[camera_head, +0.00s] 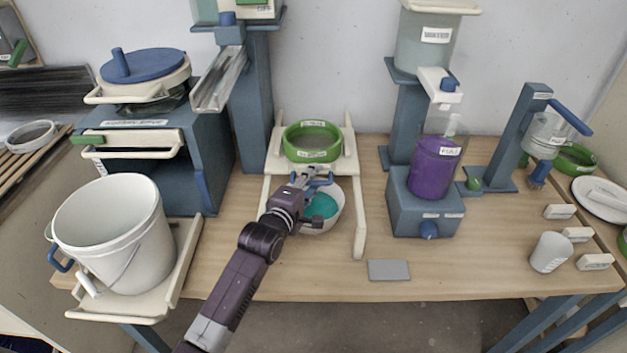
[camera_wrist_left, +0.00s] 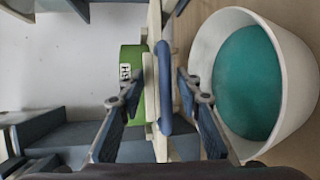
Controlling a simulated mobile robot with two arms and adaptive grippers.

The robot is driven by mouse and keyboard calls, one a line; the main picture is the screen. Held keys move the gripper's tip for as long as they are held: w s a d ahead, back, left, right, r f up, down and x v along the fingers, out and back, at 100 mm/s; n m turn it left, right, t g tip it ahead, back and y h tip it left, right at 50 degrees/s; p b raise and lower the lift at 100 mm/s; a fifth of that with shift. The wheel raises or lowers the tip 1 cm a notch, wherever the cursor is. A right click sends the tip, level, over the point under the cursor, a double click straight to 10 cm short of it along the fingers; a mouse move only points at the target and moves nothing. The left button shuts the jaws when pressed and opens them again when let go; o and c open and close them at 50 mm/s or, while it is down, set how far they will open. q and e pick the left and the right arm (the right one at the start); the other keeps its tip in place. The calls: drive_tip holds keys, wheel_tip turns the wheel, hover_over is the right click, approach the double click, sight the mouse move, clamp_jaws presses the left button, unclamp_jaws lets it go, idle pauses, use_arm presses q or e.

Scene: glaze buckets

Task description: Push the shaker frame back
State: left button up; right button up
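The cream shaker frame (camera_head: 350,165) stands in the middle of the wooden bench, and its rails (camera_head: 359,225) run toward the front. It carries a green-rimmed sieve (camera_head: 312,155), which also shows in the left wrist view (camera_wrist_left: 131,85). The frame's blue handle (camera_wrist_left: 164,85) faces me. My left gripper (camera_head: 308,184) is at the handle. In the left wrist view its two fingers (camera_wrist_left: 161,92) stand apart, one on each side of the handle, with visible gaps. A white bowl (camera_head: 336,212) of teal glaze sits below the handle, between the rails. My right gripper is not in view.
A large white bucket (camera_head: 112,240) stands on a cream tray at the left, beside a blue cabinet (camera_head: 212,150). A purple container (camera_head: 433,170) on a blue stand is to the right. A grey plate (camera_head: 389,270) lies near the front edge.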

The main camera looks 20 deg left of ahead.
use_arm(q)
drive_tip(key=shift+o, duration=0.2)
drive_tip(key=shift+s+d+f, duration=0.1)
drive_tip(key=shift+d+f, duration=0.05)
drive_tip(key=shift+f, duration=0.3)
